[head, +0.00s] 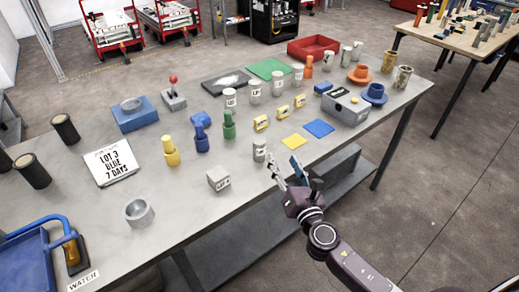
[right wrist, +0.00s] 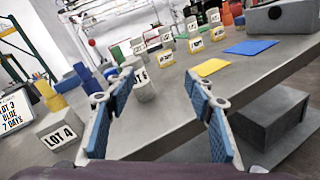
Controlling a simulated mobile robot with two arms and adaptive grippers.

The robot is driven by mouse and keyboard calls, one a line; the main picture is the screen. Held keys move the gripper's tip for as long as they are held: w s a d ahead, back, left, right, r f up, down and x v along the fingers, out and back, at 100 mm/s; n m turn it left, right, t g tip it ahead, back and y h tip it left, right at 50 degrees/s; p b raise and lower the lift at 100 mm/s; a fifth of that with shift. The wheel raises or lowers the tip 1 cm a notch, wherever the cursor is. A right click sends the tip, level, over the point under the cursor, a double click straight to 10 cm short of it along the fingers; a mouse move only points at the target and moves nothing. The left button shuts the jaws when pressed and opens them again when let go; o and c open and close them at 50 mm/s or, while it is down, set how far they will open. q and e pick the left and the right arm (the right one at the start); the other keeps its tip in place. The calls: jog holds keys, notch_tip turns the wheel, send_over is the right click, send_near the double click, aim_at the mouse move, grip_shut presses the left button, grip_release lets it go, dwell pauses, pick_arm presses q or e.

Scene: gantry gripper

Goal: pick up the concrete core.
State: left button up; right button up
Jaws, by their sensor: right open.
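Several grey concrete cylinders stand on the table, and I cannot tell which is the core meant. The nearest cylinder (head: 259,150) stands upright just beyond and left of my right gripper (head: 285,172). In the right wrist view a labelled grey cylinder (right wrist: 144,90) shows just beyond the left finger of my right gripper (right wrist: 160,98). The right gripper is open and empty at the table's front edge. More labelled cylinders, such as one grey cylinder (head: 255,92), stand farther back. My left gripper is not in view.
A grey cube (head: 217,181) marked LOT 4 and a grey ring (head: 139,212) are on the left front. Yellow (head: 294,141) and blue (head: 318,128) flat squares and a grey box (head: 345,106) lie right. A sign (head: 109,163) reads LOT 3 BLUE 7 DAYS.

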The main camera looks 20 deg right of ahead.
aim_at(262, 151)
jog(key=a+n+y, duration=0.1)
jog(key=n, duration=0.1)
jog(key=w+a+n+y, duration=0.1)
jog(key=n, duration=0.1)
jog(key=w+a+n+y, duration=0.1)
jog(key=n, duration=0.1)
jog(key=shift+a+f, duration=0.1)
jog(key=shift+f, duration=0.25)
jog(key=w, duration=0.2)
jog(key=w+a, duration=0.1)
jog(key=w, duration=0.4)
jog(key=shift+w+a, duration=0.25)
jog(key=shift+s, duration=0.1)
jog(key=shift+c, duration=0.2)
jog(key=shift+r, duration=0.1)
grip_shut()
